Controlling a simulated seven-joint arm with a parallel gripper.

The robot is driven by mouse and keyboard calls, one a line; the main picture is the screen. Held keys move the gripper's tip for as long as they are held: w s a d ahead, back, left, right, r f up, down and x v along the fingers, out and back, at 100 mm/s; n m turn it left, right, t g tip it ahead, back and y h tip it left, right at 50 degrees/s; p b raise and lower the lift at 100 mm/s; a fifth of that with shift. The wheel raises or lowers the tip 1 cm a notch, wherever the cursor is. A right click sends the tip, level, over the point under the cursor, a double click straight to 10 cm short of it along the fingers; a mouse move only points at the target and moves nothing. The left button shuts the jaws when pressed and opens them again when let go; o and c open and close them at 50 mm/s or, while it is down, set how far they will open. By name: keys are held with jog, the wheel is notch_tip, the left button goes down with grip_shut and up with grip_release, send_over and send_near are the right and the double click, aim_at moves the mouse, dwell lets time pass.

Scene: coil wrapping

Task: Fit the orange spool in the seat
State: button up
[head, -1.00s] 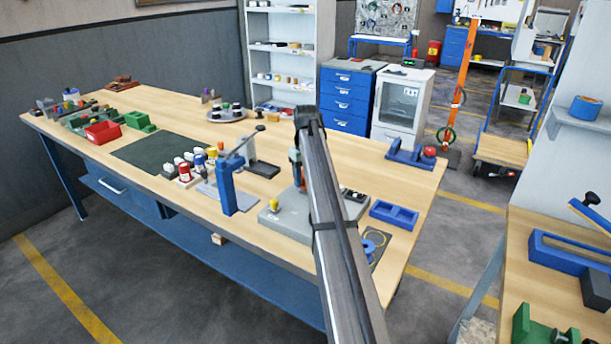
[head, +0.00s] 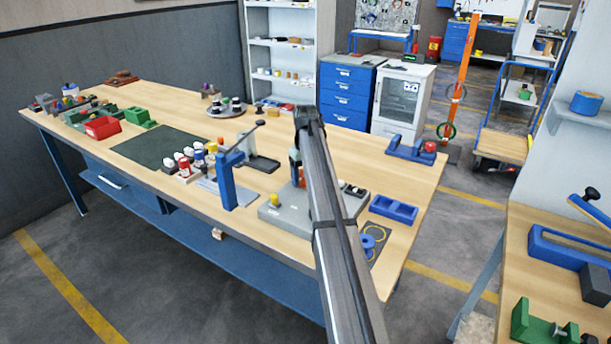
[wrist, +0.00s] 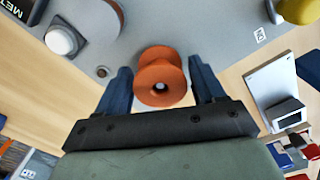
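The orange spool (wrist: 161,77) sits between the two dark blue fingers of my gripper (wrist: 162,82) in the wrist view, with a flange and its centre hole facing the camera. The fingers appear to touch it on both sides. In the head view, a small orange patch of the spool (head: 301,177) shows below my gripper, over the grey fixture plate (head: 283,220), partly hidden by my arm. The plate (wrist: 215,35) fills the upper wrist view behind the spool. I cannot make out the seat clearly. Whether the spool touches the plate is unclear.
A yellow knob (wrist: 300,11) and a white round button (wrist: 62,40) stand at the plate's sides. A blue upright stand (head: 237,182) is left of the plate.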

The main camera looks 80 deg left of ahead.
jog(key=shift+o, duration=1)
jog(key=shift+r, duration=0.1)
notch_tip(320, 180, up, 14)
jog(key=shift+f, duration=0.2)
